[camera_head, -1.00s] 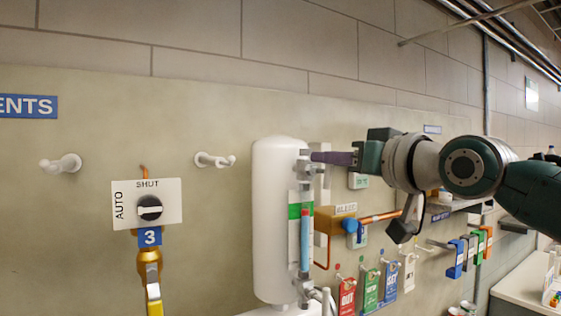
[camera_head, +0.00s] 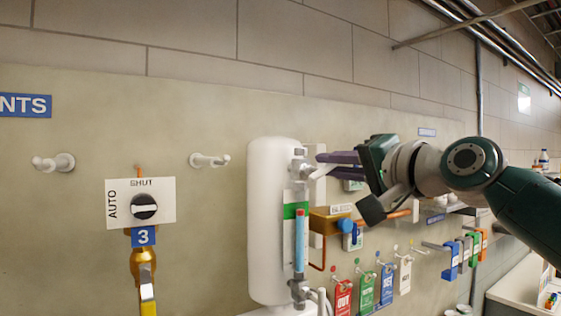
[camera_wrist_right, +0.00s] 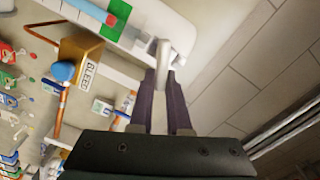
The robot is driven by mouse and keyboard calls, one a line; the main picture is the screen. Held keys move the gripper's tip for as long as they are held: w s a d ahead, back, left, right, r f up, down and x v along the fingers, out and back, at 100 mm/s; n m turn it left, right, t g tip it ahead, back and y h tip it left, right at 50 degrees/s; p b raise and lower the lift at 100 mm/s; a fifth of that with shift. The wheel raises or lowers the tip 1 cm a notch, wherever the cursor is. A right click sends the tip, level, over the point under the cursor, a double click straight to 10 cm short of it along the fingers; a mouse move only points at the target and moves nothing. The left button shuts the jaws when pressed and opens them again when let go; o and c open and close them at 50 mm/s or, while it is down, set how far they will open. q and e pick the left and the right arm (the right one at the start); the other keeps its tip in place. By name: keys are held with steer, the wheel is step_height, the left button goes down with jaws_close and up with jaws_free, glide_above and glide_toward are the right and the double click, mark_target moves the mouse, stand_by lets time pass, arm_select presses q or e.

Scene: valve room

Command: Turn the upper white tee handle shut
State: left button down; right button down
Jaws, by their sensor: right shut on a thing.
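The upper white tee handle (camera_head: 322,171) sticks out from the top fitting of the gauge on the white cylinder. It is tilted in the head view and partly hidden by my fingers. My right gripper (camera_head: 324,158) reaches it from the right with its purple fingers. In the right wrist view the white handle (camera_wrist_right: 163,52) lies between the fingertips of my right gripper (camera_wrist_right: 163,75), which is shut on it. My left gripper is in neither view.
The white cylinder (camera_head: 271,220) stands just left of the handle. The orange bleed block (camera_head: 325,221) with a blue knob (camera_head: 345,225) sits below my gripper. Several coloured tags hang lower right. The wall left of the cylinder holds a selector knob (camera_head: 144,207) and white hooks.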

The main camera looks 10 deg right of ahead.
steer(key=m, duration=0.3)
steer(key=shift+f+p, duration=0.25)
steer(key=shift+p, duration=0.05)
steer(key=shift+d+f+m, duration=0.1)
steer(key=shift+f+m, duration=0.05)
steer(key=shift+m, duration=0.85)
steer(key=shift+f, duration=0.1)
steer(key=c, duration=0.9)
jaws_free()
steer(key=shift+b+v, duration=2.35)
steer(key=shift+v, duration=2.6)
